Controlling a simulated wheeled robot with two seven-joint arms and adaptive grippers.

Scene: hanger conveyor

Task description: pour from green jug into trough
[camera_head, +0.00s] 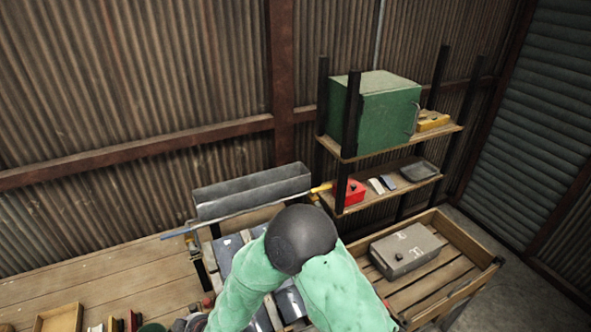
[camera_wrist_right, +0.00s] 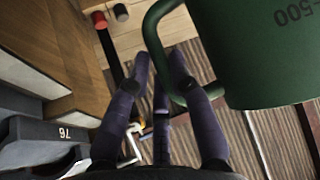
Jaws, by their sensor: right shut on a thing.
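The green jug (camera_wrist_right: 265,55), marked "500", fills the upper right of the right wrist view. Its looped handle (camera_wrist_right: 152,35) passes between the dark fingers of my right gripper (camera_wrist_right: 162,72), which is shut on it. The rest of the jug is cut off by the frame, so I cannot tell how full it is. In the head view my right arm bends down to the bottom edge, with a dark green round edge (camera_head: 152,328), probably the jug, beside its wrist. The long grey metal trough (camera_head: 250,192) stands beyond my arm, apart from it. My left gripper is not in view.
A shelf rack with a green box (camera_head: 375,112) and a red box (camera_head: 348,192) stands right of the trough. A grey case (camera_head: 405,250) sits in a wooden tray (camera_head: 440,302). A thin blue-tipped rod (camera_head: 205,229) crosses before the trough. The bench at left (camera_head: 100,282) is mostly clear.

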